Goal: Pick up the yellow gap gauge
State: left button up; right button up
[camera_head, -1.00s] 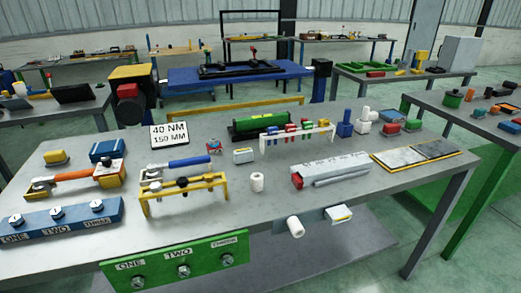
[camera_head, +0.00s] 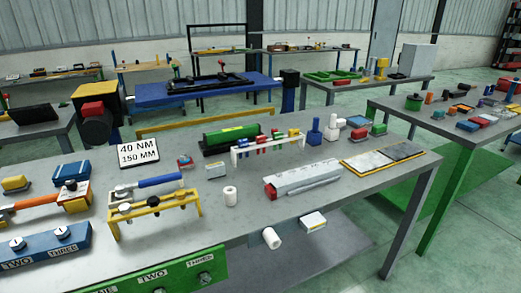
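A yellow bridge-shaped frame (camera_head: 153,208) with legs at both ends stands upright on the near left of the grey workbench (camera_head: 245,222). It is the largest yellow piece on this bench, but I cannot tell for certain that it is the gap gauge. A blue-handled tool (camera_head: 160,180) lies just behind it, partly across the frame in the picture. A sign reading 40 NM 150 MM (camera_head: 138,153) stands behind them. Neither of my grippers is in view.
An orange-handled tool (camera_head: 30,203) and a blue block marked TWO and THREE (camera_head: 45,244) lie to the left. A white roll (camera_head: 229,196) stands right of the frame. A white rack (camera_head: 275,147) and grey box (camera_head: 300,175) are further right.

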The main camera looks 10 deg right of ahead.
aim_at(292, 132)
jog(key=i+l+u, duration=0.35)
jog(key=l, duration=0.3)
jog(key=i+l+u, duration=0.15)
jog(key=l, duration=0.2)
jog(key=i+l+u, duration=0.15)
jog(key=l, duration=0.25)
jog(key=k, duration=0.05)
